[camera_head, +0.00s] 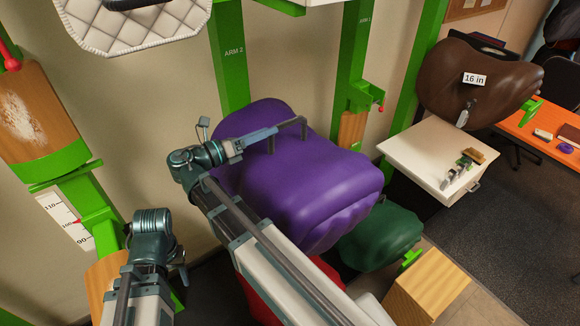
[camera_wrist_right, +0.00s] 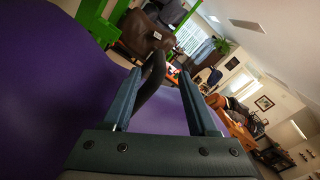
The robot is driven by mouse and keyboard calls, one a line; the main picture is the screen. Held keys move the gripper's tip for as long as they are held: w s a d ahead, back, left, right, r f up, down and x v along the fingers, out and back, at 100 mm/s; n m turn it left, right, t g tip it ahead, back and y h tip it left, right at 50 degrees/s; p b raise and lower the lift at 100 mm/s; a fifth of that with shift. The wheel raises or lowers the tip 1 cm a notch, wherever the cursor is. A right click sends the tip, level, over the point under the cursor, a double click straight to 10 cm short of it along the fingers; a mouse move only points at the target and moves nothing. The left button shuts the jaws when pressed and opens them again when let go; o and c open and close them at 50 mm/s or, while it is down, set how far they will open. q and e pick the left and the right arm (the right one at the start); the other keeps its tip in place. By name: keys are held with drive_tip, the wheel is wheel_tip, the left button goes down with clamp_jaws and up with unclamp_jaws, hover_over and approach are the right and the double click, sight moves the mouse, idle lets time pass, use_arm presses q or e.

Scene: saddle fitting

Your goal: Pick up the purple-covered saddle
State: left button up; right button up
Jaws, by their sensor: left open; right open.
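The purple-covered saddle (camera_head: 300,190) sits in the middle of the head view, in front of the green post marked ARM 2. My right gripper (camera_head: 287,136) is over its upper part, open. In the right wrist view, my right gripper's two fingers (camera_wrist_right: 160,100) stand apart, with a dark curved loop (camera_wrist_right: 153,75) showing between them. The purple cover (camera_wrist_right: 40,90) fills the left side there. I cannot tell whether the fingers touch the loop. My left gripper (camera_head: 152,228) is at the lower left, away from the saddle; its fingers are mostly hidden.
A green saddle (camera_head: 382,238) and a red one (camera_head: 325,275) sit below the purple one. A brown saddle (camera_head: 475,85) tagged 16 in is at the right, above a white cabinet (camera_head: 420,165). A wooden block (camera_head: 430,290) stands at the lower right. Green posts (camera_head: 228,55) stand behind.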

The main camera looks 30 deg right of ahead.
sight(288, 122)
drive_tip(key=shift+w+d, duration=0.2)
drive_tip(key=shift+d, duration=1.85)
drive_tip(key=shift+w+d, duration=0.15)
drive_tip(key=shift+d, duration=1.85)
clamp_jaws()
drive_tip(key=shift+r, duration=0.1)
